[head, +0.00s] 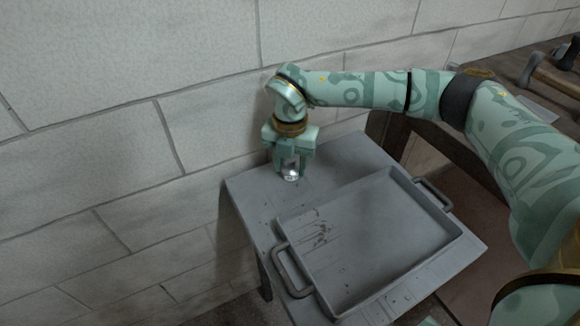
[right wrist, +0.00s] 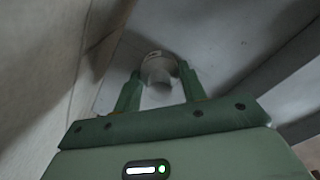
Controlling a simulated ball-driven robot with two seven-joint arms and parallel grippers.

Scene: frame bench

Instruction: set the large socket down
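The large socket (head: 290,173) is a small shiny metal cylinder near the back left corner of the grey table. My right gripper (head: 290,164) points down over it, with one finger on each side. In the right wrist view the socket (right wrist: 157,66) sits between the fingertips of the right gripper (right wrist: 159,78), which appear shut on its sides. The socket is upright and very low over the tabletop; I cannot tell whether its base touches. My left gripper is not in view.
A grey metal tray (head: 283,225) with two handles covers most of the table (head: 246,191), just in front of the socket. A block wall (head: 90,130) stands close behind and to the left. A wooden bench with tools (head: 545,72) is at the upper right.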

